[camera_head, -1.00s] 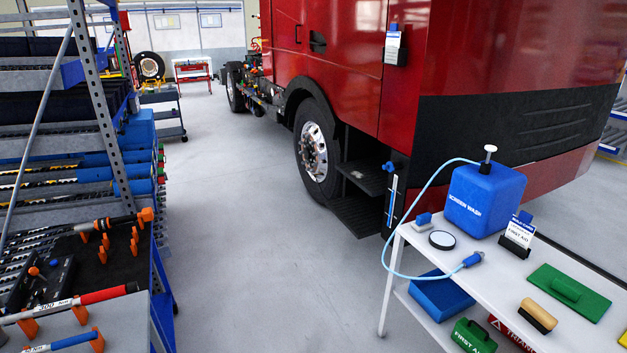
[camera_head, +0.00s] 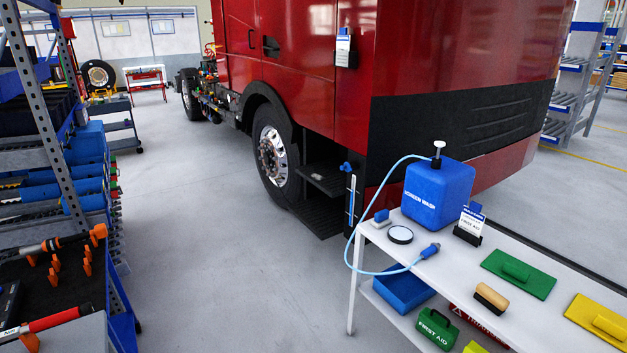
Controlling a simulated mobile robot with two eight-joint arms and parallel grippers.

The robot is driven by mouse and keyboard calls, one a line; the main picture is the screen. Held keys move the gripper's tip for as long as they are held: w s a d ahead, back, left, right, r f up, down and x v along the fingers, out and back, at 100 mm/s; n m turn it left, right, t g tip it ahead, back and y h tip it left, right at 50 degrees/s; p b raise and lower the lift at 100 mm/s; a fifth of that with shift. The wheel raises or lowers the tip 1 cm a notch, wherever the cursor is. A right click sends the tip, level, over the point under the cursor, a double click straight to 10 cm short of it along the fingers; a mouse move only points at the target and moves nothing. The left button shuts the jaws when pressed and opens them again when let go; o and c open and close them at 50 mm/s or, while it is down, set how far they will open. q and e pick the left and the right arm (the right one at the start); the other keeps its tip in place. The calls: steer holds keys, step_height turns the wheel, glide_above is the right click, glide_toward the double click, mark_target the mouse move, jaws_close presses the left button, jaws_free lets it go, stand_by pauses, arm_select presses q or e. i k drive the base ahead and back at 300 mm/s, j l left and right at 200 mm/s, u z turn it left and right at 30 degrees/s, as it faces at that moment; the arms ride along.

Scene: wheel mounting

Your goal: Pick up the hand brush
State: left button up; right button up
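A hand brush (camera_head: 491,296), with a light wooden top and a dark underside, lies on the white table (camera_head: 455,283) at the lower right. It sits near the table's front edge, in front of a green board with a handle (camera_head: 519,273). Nothing covers the brush. Neither of my grippers is in view.
A blue screen wash canister (camera_head: 438,194) with a hose, a round black-rimmed disc (camera_head: 400,235), a card holder (camera_head: 469,224) and a yellow board (camera_head: 600,318) are also on the table. A red truck (camera_head: 310,70) stands behind. A tool rack (camera_head: 60,160) is left; the floor between (camera_head: 200,240) is clear.

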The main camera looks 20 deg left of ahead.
mark_target(496, 303)
steer(key=i+l+z, duration=0.1)
steer(key=i+l, duration=0.2)
steer(key=i, duration=0.15)
steer(key=i+l+z, duration=0.1)
steer(key=i, duration=0.4)
steer(key=i+l, duration=0.3)
steer(key=i, duration=0.15)
steer(key=l+z, duration=0.05)
